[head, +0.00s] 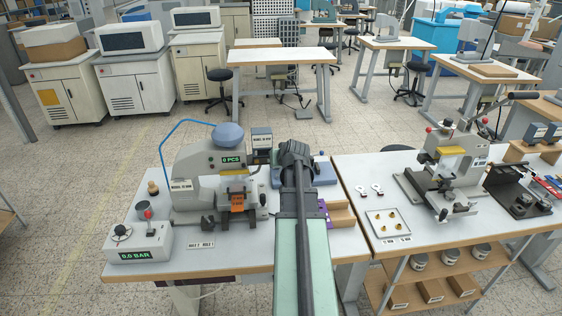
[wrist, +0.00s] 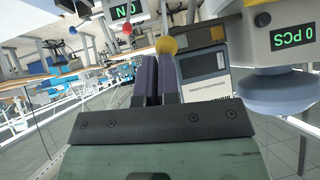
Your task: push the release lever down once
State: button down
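My gripper (wrist: 158,62) shows in the wrist view as two dark purple fingers close together, with nothing visible held between them. In the head view its end (head: 293,150) is over the back of the near table, right of the stamping press, with the fingers hidden by my arm. No lever is labelled as the release lever. A red knob (wrist: 127,29) shows beside a green display in the wrist view, and a yellow knob (wrist: 166,45) appears just beyond my fingertips.
The grey stamping press (head: 200,180) with a blue dome and 0 PCS display stands left of my arm. A boxy device (head: 262,142) stands behind it. A blue device (head: 322,174) is right of my arm. Another press (head: 445,160) stands on the right table.

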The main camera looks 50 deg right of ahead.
jog(key=shift+w+d, duration=0.3)
jog(key=s+a+r+p, duration=0.2)
jog(key=s+r+p, duration=0.4)
jog(key=r+p, duration=0.5)
jog(key=shift+s+r+p, duration=0.4)
jog(key=shift+p, duration=0.3)
